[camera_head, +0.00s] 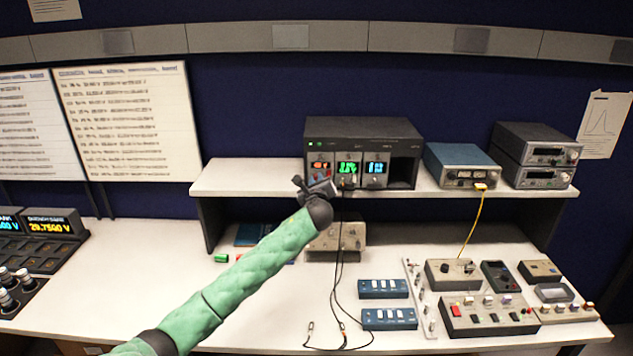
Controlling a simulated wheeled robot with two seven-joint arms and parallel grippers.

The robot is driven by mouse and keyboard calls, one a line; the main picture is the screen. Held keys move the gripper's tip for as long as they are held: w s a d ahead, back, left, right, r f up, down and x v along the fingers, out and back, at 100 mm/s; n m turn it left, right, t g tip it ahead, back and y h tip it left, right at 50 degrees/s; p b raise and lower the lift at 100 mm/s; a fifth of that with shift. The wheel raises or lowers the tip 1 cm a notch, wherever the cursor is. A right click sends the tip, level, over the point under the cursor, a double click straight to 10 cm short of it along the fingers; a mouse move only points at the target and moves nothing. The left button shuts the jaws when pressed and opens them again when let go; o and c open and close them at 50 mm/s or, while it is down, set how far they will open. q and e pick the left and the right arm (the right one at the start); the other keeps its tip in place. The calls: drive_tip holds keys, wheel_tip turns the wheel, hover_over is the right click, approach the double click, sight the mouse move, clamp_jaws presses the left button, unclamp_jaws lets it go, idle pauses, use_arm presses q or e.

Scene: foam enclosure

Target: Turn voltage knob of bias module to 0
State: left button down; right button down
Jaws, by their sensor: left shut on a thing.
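A dark rack unit (362,133) stands on the raised shelf, with three modules in its front. The left module (320,167) has an orange-red display, the middle one (348,167) a green display and the right one (375,168) a blue display. Their labels are too small to read, so I cannot tell which is the bias module. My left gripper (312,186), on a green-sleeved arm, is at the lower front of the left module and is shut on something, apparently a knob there. The gripper hides that knob and its setting. My right gripper is out of view.
The white shelf (245,178) also holds a blue instrument (462,166) and two stacked dark units (535,155). Black cables hang from the rack to the bench. A beige box (345,238) sits below the shelf, and small control boxes (490,315) fill the right bench.

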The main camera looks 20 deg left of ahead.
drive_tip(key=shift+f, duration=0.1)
use_arm(q)
drive_tip(key=n+b, duration=0.4)
drive_tip(key=shift+f, duration=0.2)
drive_tip(key=n+b, duration=0.3)
drive_tip(key=n, duration=0.1)
drive_tip(key=n+b, duration=0.4)
drive_tip(key=n, duration=0.1)
drive_tip(key=shift+n, duration=0.3)
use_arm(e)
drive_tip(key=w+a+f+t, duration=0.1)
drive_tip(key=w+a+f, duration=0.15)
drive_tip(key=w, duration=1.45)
use_arm(q)
drive_tip(key=n+b, duration=0.3)
drive_tip(key=n, duration=0.3)
drive_tip(key=shift+n+h+b, duration=0.3)
drive_tip(key=shift+n+b, duration=0.7)
drive_tip(key=shift+n, duration=0.9)
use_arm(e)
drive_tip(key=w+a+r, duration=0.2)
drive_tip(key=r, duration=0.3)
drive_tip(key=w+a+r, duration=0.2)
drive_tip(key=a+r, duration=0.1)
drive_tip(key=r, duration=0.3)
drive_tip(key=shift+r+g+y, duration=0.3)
